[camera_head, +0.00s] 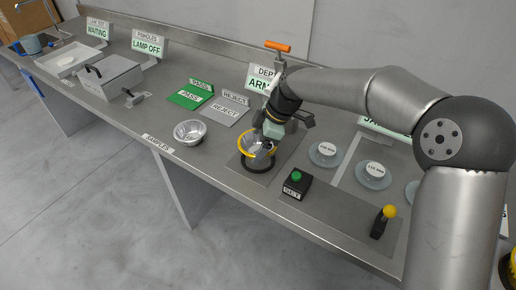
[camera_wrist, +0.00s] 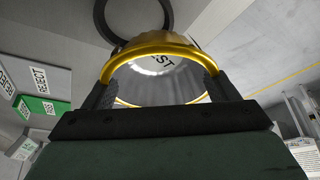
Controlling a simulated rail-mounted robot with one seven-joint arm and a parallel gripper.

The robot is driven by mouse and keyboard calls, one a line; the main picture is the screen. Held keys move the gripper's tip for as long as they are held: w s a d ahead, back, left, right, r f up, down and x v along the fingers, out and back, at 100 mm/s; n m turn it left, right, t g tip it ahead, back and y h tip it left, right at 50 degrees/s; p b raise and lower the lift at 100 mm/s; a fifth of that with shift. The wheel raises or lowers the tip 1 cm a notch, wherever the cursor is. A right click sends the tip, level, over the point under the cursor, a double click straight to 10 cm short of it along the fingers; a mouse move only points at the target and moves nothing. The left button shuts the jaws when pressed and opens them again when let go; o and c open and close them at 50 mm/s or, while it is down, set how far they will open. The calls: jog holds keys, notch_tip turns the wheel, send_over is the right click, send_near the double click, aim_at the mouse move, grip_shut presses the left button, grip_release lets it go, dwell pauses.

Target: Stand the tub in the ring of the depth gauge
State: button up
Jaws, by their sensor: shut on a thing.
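A metal tub with a yellow rim (camera_head: 248,140) is in my gripper (camera_head: 264,142), over the depth gauge. In the wrist view the tub (camera_wrist: 155,85) sits between my two fingers (camera_wrist: 160,98), its inside facing the camera, with partly hidden lettering on its bottom. The black ring of the depth gauge (camera_head: 257,168) is just below the tub in the head view. In the wrist view the ring (camera_wrist: 104,22) shows beyond the tub and off to the left. The tub looks tilted and apart from the ring, though my gripper hides part of this.
The gauge has an orange handle (camera_head: 278,46) behind my wrist. A plain silver bowl (camera_head: 190,132) stands to the left by the samples label. A green-button box (camera_head: 296,184) and a yellow-knobbed lever (camera_head: 384,220) stand right of the ring. Labelled discs (camera_head: 325,154) lie further right.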

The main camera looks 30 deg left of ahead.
aim_at(259, 144)
jog(key=f, duration=0.1)
jog(key=w+a+f, duration=0.2)
jog(key=f, duration=0.1)
jog(key=shift+w+p, duration=0.25)
jog(key=shift+p, duration=0.1)
jog(key=shift+d+f, duration=0.1)
jog(key=shift+f, duration=1.2)
jog(key=shift+f, duration=0.15)
jog(key=o, duration=0.9)
jog(key=shift+r, duration=0.2)
jog(key=b+v, duration=0.1)
jog(key=v, duration=1.1)
